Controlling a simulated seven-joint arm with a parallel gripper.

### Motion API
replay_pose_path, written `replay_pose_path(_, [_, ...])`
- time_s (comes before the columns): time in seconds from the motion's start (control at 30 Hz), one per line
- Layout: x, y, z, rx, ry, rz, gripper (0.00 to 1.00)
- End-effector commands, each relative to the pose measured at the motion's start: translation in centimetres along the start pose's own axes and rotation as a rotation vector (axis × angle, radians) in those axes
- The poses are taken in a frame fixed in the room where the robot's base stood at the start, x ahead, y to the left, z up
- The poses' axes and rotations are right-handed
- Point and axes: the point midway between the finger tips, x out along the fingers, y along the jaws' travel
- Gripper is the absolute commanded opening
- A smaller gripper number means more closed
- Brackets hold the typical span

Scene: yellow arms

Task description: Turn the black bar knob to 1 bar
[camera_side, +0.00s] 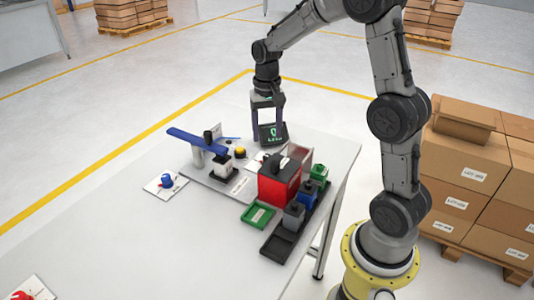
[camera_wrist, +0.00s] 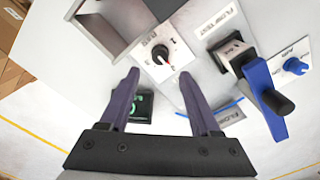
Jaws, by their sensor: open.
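The black bar knob (camera_wrist: 161,54) sits on a white dial plate (camera_wrist: 178,52) with printed marks, in the upper middle of the wrist view. A red mark shows at the knob; the value it points to is too small to read. In the side view the knob is not clear, near the red box. My gripper (camera_wrist: 159,77) is open and empty, its two purple fingers apart. In the wrist view the fingertips lie just below the dial plate, one on each side of it, and apart from the knob. In the side view my gripper (camera_side: 268,122) hangs over the table's far end.
A dark display (camera_side: 272,133) with green digits stands below my gripper. A red box (camera_side: 280,182) is near it. A blue lever (camera_side: 198,141), yellow button (camera_side: 240,152) and blue knob (camera_side: 167,182) lie to the left. The table's front left is mostly clear.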

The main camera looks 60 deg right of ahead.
Motion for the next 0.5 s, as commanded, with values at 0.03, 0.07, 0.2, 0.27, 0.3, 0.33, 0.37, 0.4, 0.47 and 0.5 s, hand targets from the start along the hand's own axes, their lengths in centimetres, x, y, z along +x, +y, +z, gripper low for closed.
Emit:
replay_pose_path(0.03, [1.1, 0.0, 0.1, 0.0, -0.005, 0.002, 0.64])
replay_pose_path(0.07, [1.7, 0.0, 0.1, -0.001, -0.005, 0.003, 0.64])
replay_pose_path(0.2, [4.3, 0.0, 0.1, -0.001, -0.004, 0.002, 0.64])
replay_pose_path(0.27, [5.2, 0.0, 0.1, -0.001, -0.003, 0.001, 0.64])
replay_pose_path(0.3, [5.8, 0.0, 0.1, -0.001, -0.003, 0.002, 0.64])
replay_pose_path(0.33, [6.1, 0.0, 0.0, -0.001, -0.002, 0.001, 0.64])
replay_pose_path(0.37, [6.5, 0.0, 0.0, -0.001, -0.002, 0.001, 0.64])
replay_pose_path(0.4, [6.8, 0.0, 0.0, -0.001, -0.001, 0.001, 0.64])
replay_pose_path(0.47, [7.3, 0.0, 0.0, -0.001, -0.001, 0.0, 0.64])
replay_pose_path(0.5, [7.5, 0.0, 0.0, -0.001, -0.001, 0.001, 0.64])
